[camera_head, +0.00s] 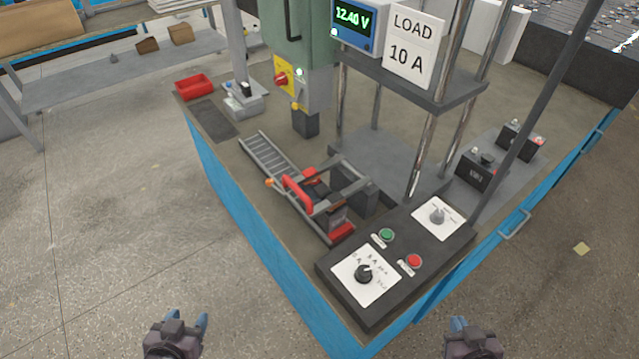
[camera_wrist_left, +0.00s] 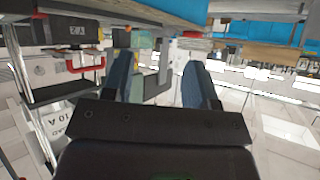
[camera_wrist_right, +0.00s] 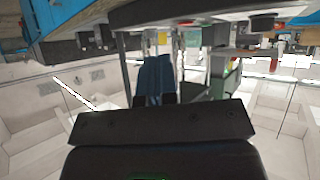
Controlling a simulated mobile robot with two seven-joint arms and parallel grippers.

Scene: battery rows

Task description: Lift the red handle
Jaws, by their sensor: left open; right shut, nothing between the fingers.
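The red handle (camera_head: 297,194) is a U-shaped bar on a dark clamp fixture (camera_head: 334,216) at the end of a small roller track on the bench. It also shows in the left wrist view (camera_wrist_left: 88,69), left of the fingers. My left gripper (camera_head: 189,321) is open and empty, in front of the bench's left side, well apart from the handle. My right gripper (camera_head: 470,325) is shut and empty near the bottom edge, in front of the control box; its blue fingers are together in the right wrist view (camera_wrist_right: 154,76). Nothing touches the handle.
A black control box (camera_head: 394,262) with knobs and buttons stands right of the handle. A roller track (camera_head: 268,155), a yellow switch plate (camera_head: 284,75), metal posts and a meter (camera_head: 354,25) stand behind. Batteries (camera_head: 481,165) sit at right. Floor in front is clear.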

